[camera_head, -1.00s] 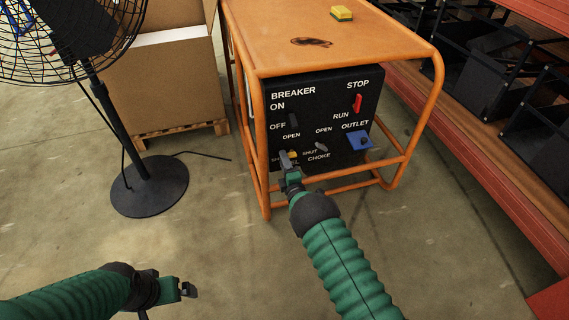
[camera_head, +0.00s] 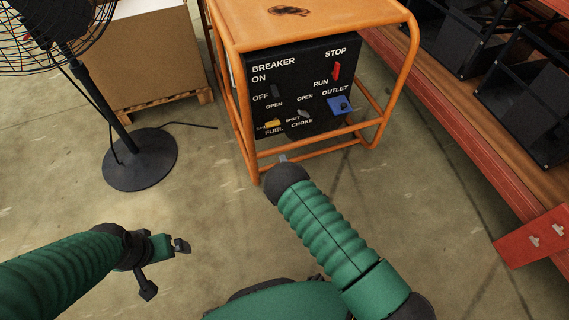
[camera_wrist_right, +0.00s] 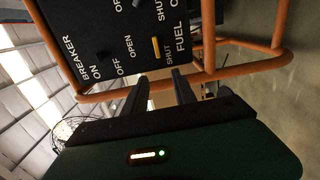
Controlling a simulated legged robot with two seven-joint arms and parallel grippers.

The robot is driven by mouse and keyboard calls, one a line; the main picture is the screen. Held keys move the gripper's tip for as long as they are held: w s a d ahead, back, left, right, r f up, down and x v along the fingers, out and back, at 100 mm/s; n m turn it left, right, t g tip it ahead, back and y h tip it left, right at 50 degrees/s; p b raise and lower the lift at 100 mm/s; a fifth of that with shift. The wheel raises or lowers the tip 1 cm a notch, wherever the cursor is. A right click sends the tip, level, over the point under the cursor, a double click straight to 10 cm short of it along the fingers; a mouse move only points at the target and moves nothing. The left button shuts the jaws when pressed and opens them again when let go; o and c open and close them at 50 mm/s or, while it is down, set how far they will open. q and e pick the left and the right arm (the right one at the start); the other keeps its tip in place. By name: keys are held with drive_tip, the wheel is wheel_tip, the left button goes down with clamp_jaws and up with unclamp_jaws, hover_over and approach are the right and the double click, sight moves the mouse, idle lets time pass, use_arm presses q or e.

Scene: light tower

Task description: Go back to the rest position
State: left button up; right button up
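My right gripper (camera_head: 283,158) is in front of the lower front of the orange-framed generator (camera_head: 330,28), mostly hidden behind its own wrist in the head view. In the right wrist view its two dark fingers (camera_wrist_right: 194,75) stand apart with nothing seen between them. The yellow fuel lever (camera_head: 272,124) is beyond the fingers, apart from them; it also shows in the right wrist view (camera_wrist_right: 155,47). My left gripper (camera_head: 168,268) is at the lower left over bare floor, its fingers spread and empty.
The black panel (camera_head: 305,75) carries a breaker switch, a red run switch (camera_head: 337,70), a choke lever (camera_head: 303,113) and a blue outlet (camera_head: 339,104). A fan (camera_head: 140,160) and a cardboard box (camera_head: 155,50) stand left. A red rack (camera_head: 450,150) with black bins is right. Floor between is clear.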

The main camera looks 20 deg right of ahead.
wheel_tip(320, 180, up, 6)
drive_tip(key=d+m+g+h, duration=0.2)
drive_tip(key=m+g, duration=0.4)
drive_tip(key=m, duration=0.4)
drive_tip(key=s+r+m+g+y+p, duration=0.1)
drive_tip(key=s+r+m+g, duration=0.4)
drive_tip(key=s, duration=0.7)
drive_tip(key=s+r+m+g+p, duration=0.1)
drive_tip(key=s+r+m+g, duration=0.4)
drive_tip(key=s, duration=0.8)
wheel_tip(320, 180, up, 34)
drive_tip(key=n+p, duration=0.1)
drive_tip(key=p, duration=3.2)
drive_tip(key=shift+w+a+r+t, duration=0.15)
drive_tip(key=shift+w+a+t, duration=0.15)
drive_tip(key=shift+w+a, duration=0.15)
